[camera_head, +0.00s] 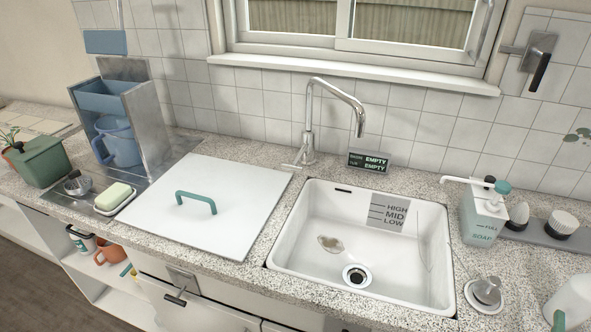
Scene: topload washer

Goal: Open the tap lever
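A chrome tap (309,128) with a tall curved spout stands on the counter behind the white sink (284,226). A short lever-like piece (293,166) sticks out to the left at the tap's base. On the tiled wall at the right is a metal plate (541,45) with a black-ended lever (539,72) that points down. I cannot tell which of these is the tap lever. No water shows under the spout. Neither of my grippers is in view.
A white lid with a green handle (196,202) lies on the counter left of the sink. A soap dispenser (482,215) and brushes (562,223) stand at the right. A small "EMPTY" display (368,162) stands behind the sink. The sink basin is open.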

